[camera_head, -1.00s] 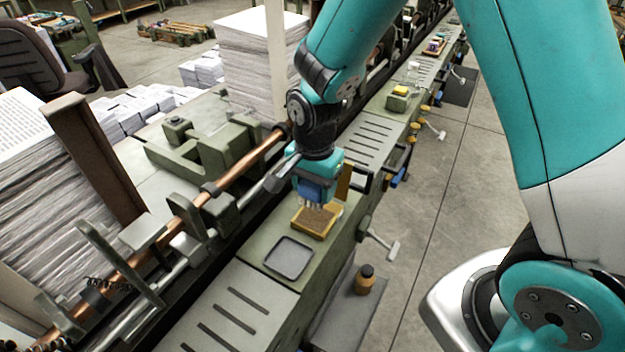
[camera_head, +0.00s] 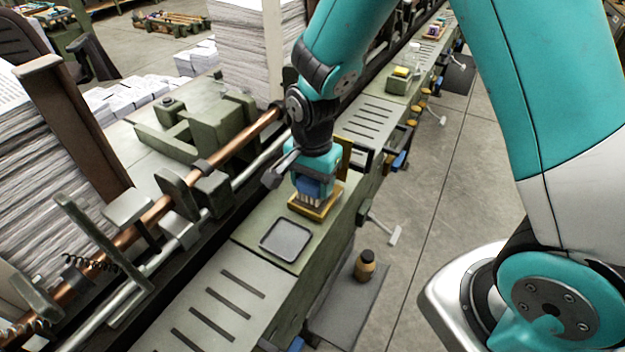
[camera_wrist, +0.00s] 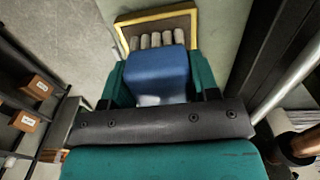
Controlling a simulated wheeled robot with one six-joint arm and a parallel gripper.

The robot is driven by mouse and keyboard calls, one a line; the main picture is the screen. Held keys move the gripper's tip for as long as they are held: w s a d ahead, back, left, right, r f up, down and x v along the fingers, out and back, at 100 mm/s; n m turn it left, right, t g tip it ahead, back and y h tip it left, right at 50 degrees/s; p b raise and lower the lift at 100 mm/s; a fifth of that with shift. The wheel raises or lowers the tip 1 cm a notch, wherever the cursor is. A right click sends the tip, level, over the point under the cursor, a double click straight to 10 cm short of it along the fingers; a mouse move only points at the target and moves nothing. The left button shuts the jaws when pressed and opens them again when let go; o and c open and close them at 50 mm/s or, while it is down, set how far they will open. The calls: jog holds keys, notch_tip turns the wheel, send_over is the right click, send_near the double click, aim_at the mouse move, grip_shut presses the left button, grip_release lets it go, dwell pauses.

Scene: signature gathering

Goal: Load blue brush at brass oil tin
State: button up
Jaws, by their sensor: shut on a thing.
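The blue brush (camera_head: 308,186) is held bristles down in my gripper (camera_head: 312,176), whose teal fingers are shut on it. The brass oil tin (camera_head: 330,205) is a shallow yellow-rimmed tray on the green bench, directly under the brush. The pale bristle tufts reach down within the tin's outline. In the wrist view the blue brush (camera_wrist: 158,75) sits between the fingers, and its tufts overlap the brown inside of the brass tin (camera_wrist: 182,13). Whether the tips touch the bottom cannot be told. The near part of the tin is hidden by the brush.
A grey shallow tray (camera_head: 286,240) lies on the bench in front of the tin. A copper-coloured rod (camera_head: 237,144) and machine parts run along the left. A small brown bottle (camera_head: 365,266) stands on a lower grey surface.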

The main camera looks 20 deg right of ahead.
jog(key=shift+f+b, duration=0.3)
jog(key=shift+f, duration=0.3)
dwell(1.4)
notch_tip(320, 180, up, 7)
jog(key=p, duration=0.6)
jog(key=shift+r, duration=0.1)
dwell(0.7)
